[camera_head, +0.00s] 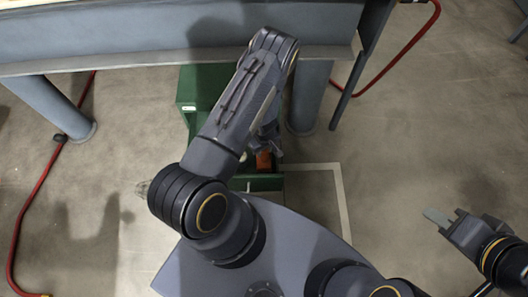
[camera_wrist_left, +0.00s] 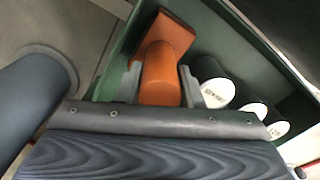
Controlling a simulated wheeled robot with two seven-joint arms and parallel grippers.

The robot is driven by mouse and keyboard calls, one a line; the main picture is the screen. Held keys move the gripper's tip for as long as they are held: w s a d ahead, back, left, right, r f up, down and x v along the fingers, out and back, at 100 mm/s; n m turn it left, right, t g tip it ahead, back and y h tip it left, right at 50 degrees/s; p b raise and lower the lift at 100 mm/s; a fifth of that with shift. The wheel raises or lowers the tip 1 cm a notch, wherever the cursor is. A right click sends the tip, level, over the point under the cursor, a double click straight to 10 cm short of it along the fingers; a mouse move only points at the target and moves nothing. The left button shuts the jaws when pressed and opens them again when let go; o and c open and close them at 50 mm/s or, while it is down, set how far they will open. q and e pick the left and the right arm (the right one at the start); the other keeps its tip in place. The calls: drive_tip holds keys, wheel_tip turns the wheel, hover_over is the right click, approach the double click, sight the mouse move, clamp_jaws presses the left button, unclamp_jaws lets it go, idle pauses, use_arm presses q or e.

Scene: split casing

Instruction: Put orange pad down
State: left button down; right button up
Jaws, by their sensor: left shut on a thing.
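The orange pad (camera_wrist_left: 160,78) has a round knob-like part and a flat square part behind it. In the left wrist view my left gripper (camera_wrist_left: 160,84) has one grey finger on each side of the round part and is shut on it. The pad is within the walls of a green drawer (camera_wrist_left: 228,32); whether it touches the floor of the drawer cannot be told. In the head view a small piece of the orange pad (camera_head: 264,159) shows below my left gripper (camera_head: 266,143). My right gripper (camera_head: 445,217) is far off to the right, over bare floor.
Dark cylinders with white labelled ends (camera_wrist_left: 218,93) lie in the drawer, right of the pad. A green cabinet (camera_head: 190,90) stands under a grey bench (camera_head: 130,45). Bench legs (camera_head: 312,95) flank it. Red hoses run at both sides. The floor at right is clear.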

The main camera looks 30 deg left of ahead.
use_arm(q)
drive_tip(key=shift+f, duration=0.5)
drive_tip(key=shift+r, duration=0.15)
drive_tip(key=c, duration=1.4)
unclamp_jaws()
drive_tip(key=shift+f, duration=0.2)
drive_tip(key=shift+c, duration=0.2)
drive_tip(key=o, duration=0.5)
drive_tip(key=shift+r, duration=0.1)
